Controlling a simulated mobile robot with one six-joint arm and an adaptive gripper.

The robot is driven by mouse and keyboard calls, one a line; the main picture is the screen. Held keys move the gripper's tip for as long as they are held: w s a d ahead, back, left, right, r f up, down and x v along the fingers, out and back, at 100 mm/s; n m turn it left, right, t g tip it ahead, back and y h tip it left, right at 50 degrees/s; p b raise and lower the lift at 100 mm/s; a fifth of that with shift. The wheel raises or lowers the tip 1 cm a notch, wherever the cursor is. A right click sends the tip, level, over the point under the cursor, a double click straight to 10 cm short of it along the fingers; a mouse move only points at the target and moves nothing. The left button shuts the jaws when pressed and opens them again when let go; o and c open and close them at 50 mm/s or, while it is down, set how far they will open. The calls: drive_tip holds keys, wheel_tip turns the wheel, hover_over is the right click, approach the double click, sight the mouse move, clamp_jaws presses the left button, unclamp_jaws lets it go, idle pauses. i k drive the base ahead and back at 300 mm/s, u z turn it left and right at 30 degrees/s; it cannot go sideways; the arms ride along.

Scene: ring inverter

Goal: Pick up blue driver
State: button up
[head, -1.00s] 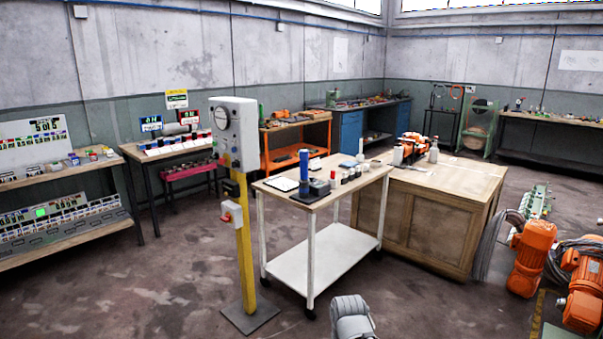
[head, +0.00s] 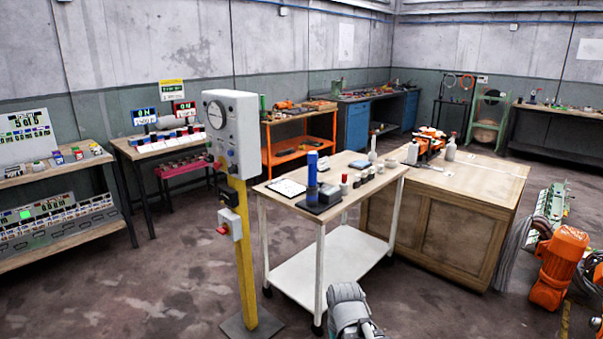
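A tall blue upright cylinder (head: 312,172) stands near the left front part of the wheeled cart's wooden top (head: 345,190). It is the only clearly blue tool-like thing on the cart, but it is too small to tell whether it is the blue driver. A dark block stands right beside it. A grey rounded part of my arm shows at the bottom edge, in front of the cart. My gripper's fingers are not visible.
A yellow post with a grey control box (head: 232,130) stands left of the cart. A wooden cabinet (head: 440,220) adjoins the cart's right side. Orange motors (head: 560,265) lie at the far right. Open floor is in front of the cart and left of the post.

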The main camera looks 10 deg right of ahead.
sight(312, 157)
drive_tip(key=u, duration=0.05)
drive_tip(key=i, duration=0.2)
drive_tip(key=z, duration=0.1)
drive_tip(key=k, duration=1.3)
drive_tip(key=z, duration=0.35)
drive_tip(key=i, duration=2.1)
drive_tip(key=u, duration=0.55)
